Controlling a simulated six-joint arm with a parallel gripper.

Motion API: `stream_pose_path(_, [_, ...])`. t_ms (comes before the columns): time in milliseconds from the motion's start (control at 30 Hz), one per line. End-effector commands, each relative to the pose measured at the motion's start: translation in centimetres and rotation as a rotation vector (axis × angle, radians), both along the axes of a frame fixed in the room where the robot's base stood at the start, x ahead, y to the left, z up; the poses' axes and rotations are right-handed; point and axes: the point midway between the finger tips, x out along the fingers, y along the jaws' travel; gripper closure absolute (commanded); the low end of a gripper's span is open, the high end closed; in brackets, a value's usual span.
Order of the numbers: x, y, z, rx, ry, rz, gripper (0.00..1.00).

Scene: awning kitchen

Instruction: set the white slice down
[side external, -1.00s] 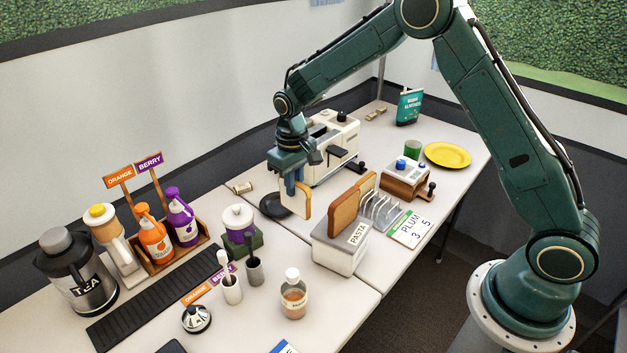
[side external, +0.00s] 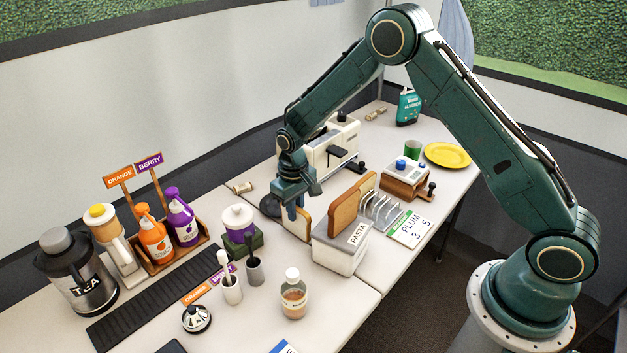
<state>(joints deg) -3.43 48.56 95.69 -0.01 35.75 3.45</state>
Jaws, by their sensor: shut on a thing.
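The white slice (side external: 299,226) is a pale piece of bread with a brown crust. It stands upright in the side external view, just left of the grey-topped PASTA box (side external: 341,252). My gripper (side external: 293,211) points down and is shut on its upper part. The fingers hide some of the slice. I cannot tell whether its lower edge touches the table or is slightly above it.
A dark round plate (side external: 268,206) lies behind my gripper, partly hidden. A cream toaster-like machine (side external: 333,150) stands further back. A yellow plate (side external: 447,155) lies at the right. Bare table shows left of the PASTA box.

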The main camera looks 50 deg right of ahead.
Motion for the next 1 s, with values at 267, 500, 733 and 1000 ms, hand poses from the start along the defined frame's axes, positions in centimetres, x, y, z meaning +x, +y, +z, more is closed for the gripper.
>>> stream_pose_path(267, [0.03, 0.00, -0.10, 0.000, -0.001, 0.000, 0.99])
stream_pose_path(500, [0.03, 0.00, -0.38, 0.000, -0.001, 0.000, 0.76])
stream_pose_path(733, [0.02, 0.00, -0.38, 0.000, -0.001, 0.000, 0.64])
stream_pose_path(1000, [0.03, 0.00, -0.01, 0.000, -0.001, 0.000, 0.64])
